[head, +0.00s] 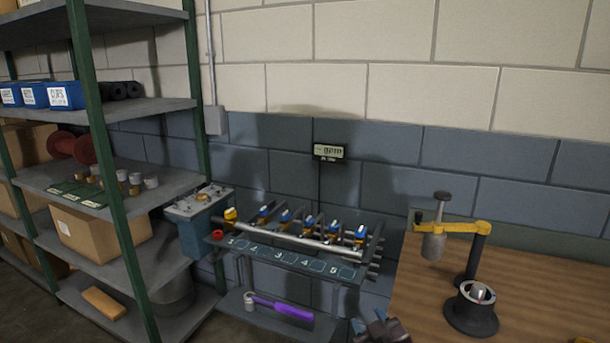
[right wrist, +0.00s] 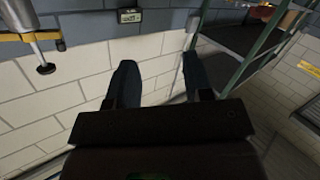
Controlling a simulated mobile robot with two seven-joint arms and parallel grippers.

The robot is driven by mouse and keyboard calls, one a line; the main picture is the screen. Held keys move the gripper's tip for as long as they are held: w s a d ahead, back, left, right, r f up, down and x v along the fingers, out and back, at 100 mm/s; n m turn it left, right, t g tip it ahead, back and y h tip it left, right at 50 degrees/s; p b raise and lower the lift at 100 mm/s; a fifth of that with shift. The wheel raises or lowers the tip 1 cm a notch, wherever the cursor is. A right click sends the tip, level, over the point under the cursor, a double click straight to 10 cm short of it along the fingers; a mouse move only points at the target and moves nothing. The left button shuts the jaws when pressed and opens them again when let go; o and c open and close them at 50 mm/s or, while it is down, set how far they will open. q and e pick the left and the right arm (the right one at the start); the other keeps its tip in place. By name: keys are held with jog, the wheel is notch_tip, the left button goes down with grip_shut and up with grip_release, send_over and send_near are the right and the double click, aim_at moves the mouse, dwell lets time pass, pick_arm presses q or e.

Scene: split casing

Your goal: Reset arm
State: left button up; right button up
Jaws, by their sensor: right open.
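My right gripper (head: 380,325) shows at the bottom edge of the head view, in front of the gap between the numbered rack and the wooden table. In the right wrist view its two dark fingers (right wrist: 158,75) stand apart with nothing between them. My left gripper is in neither view. The numbered rack (head: 290,258) holds several blue and yellow fittings along a metal bar. The wooden table (head: 420,295) bears a yellow-armed press (head: 460,227) and a black round holder (head: 470,318) with a metal piece in it.
A green-posted shelf (head: 110,190) with blue bins, cardboard boxes and small jars stands at the left. A purple-handled tool (head: 285,308) lies on the rack's lower shelf. A small display (head: 328,152) hangs on the block wall. The table's left front part is clear.

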jog(key=s+d+f+m+g+h, duration=0.1)
jog(key=s+d+f, duration=0.3)
jog(key=s+f, duration=0.2)
jog(key=s+d+f+m+g+h, duration=0.1)
jog(key=s+d+f, duration=0.4)
jog(key=s, duration=0.6)
jog(key=s+d+f+m+g+h, duration=0.1)
jog(key=s+d+f+m+g, duration=0.1)
jog(key=s+d+f, duration=0.3)
jog(key=s+f+m, duration=0.1)
jog(key=s, duration=0.3)
jog(key=shift+d+f+h, duration=0.15)
jog(key=shift+f+h, duration=0.15)
jog(key=shift+h, duration=0.1)
